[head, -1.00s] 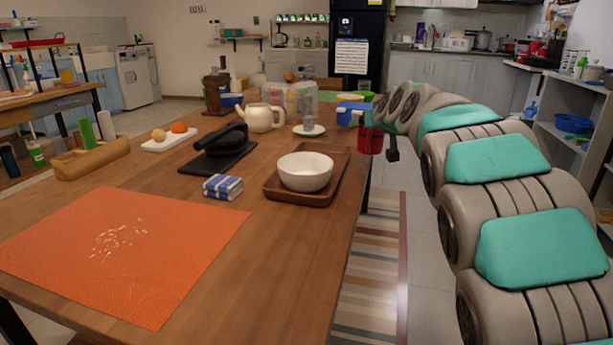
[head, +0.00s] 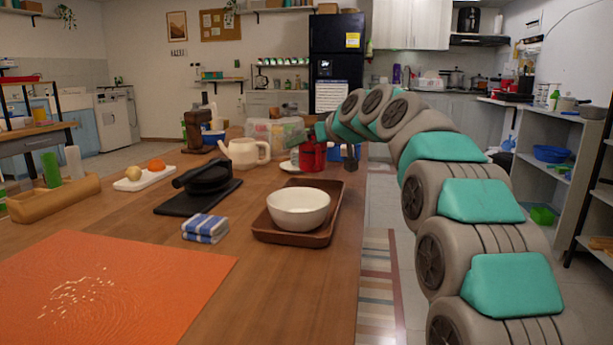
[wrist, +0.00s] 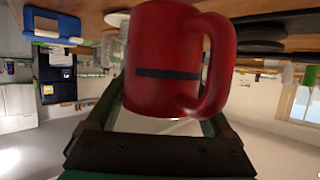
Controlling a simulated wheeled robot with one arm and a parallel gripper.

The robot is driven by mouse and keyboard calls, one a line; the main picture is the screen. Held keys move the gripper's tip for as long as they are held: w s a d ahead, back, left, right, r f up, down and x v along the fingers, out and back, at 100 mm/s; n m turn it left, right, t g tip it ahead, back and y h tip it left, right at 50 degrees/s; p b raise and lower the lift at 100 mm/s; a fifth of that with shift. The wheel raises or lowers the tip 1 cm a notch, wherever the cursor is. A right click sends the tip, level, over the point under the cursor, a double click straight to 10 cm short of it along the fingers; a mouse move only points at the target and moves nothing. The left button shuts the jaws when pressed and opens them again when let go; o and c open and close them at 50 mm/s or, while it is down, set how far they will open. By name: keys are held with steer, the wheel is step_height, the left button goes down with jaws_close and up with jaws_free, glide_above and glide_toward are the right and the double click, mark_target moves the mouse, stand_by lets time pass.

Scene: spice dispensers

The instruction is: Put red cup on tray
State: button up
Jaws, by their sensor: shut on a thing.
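The red cup (head: 312,156) is held by my gripper above the far right part of the table, beyond the tray. My gripper (wrist: 163,105) is shut on the red cup, which also shows large in the wrist view (wrist: 160,65) with its handle to the right and a dark stripe on its side. The brown wooden tray (head: 334,200) lies near the table's right edge, with a white bowl (head: 298,209) on it. The cup hides part of the saucer behind it.
A white saucer (head: 287,166) and a cream teapot (head: 243,153) stand near the cup. A folded blue-striped cloth (head: 205,228) and a black press on a board (head: 200,185) are left of the tray. A strip of tray behind the bowl is bare.

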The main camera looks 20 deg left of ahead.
mark_target(308, 165)
steer(key=shift+f+b, duration=0.35)
steer(key=shift+f, duration=2.7)
steer(key=shift+f+b, duration=0.3)
steer(key=o, duration=1.4)
steer(key=shift+r+p, duration=0.3)
steer(key=shift+p, duration=0.05)
steer(key=v, duration=1.2)
steer(key=shift+b, duration=0.35)
